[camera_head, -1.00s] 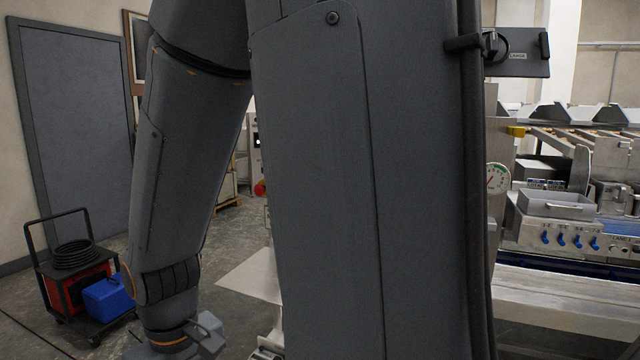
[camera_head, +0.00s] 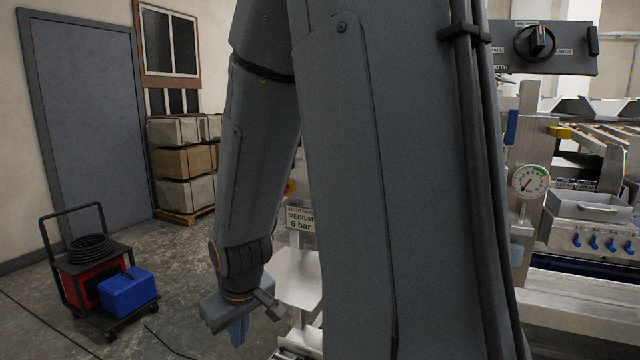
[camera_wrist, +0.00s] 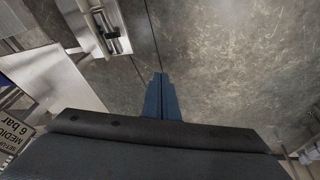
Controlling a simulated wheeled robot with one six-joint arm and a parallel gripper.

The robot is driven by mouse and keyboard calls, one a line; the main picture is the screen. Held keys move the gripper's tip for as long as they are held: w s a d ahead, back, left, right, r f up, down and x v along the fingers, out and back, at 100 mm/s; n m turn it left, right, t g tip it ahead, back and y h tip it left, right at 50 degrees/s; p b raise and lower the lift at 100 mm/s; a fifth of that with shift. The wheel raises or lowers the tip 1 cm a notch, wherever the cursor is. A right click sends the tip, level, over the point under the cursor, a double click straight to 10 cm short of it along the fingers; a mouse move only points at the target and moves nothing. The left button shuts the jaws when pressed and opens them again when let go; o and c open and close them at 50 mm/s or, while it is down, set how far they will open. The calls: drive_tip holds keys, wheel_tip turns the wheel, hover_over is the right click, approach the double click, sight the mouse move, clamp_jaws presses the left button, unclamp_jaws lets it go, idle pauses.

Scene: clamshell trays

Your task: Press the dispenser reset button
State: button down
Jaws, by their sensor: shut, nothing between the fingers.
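I cannot make out a dispenser reset button in either view; my own arm hides much of the middle of the head view. My gripper (camera_head: 239,332) hangs low at the lower left of the head view, fingers pointing down, over the floor beside a pale metal plate. In the wrist view the blue fingers of my gripper (camera_wrist: 160,80) are together with nothing between them, with bare floor beyond.
A pressure gauge (camera_head: 530,181) and a machine with blue levers (camera_head: 595,243) stand at the right. A cart with a blue box (camera_head: 128,290) stands at the left. Stacked boxes (camera_head: 184,163) are by the wall. Floor between is mostly clear.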

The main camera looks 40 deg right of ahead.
drive_tip(key=w+d+r+n+t+h+p, duration=0.1)
drive_tip(key=w+d+r+t+h+p, duration=0.15)
drive_tip(key=w+d+r, duration=0.45)
drive_tip(key=w+d+r+n+t+h+p, duration=0.15)
drive_tip(key=w+d+t, duration=0.25)
drive_tip(key=d, duration=0.5)
drive_tip(key=d+r+n+t+h+p, duration=0.1)
drive_tip(key=d+r+t, duration=0.4)
drive_tip(key=d+r, duration=0.5)
drive_tip(key=shift+w+d+r+n+h+p, duration=0.4)
drive_tip(key=shift+d+n+p, duration=0.05)
drive_tip(key=shift+t, duration=0.25)
drive_tip(key=w+d, duration=0.3)
drive_tip(key=d, duration=0.5)
drive_tip(key=shift+w, duration=0.15)
drive_tip(key=shift+d, duration=0.1)
drive_tip(key=shift+w+d, duration=0.2)
drive_tip(key=shift+d, duration=0.15)
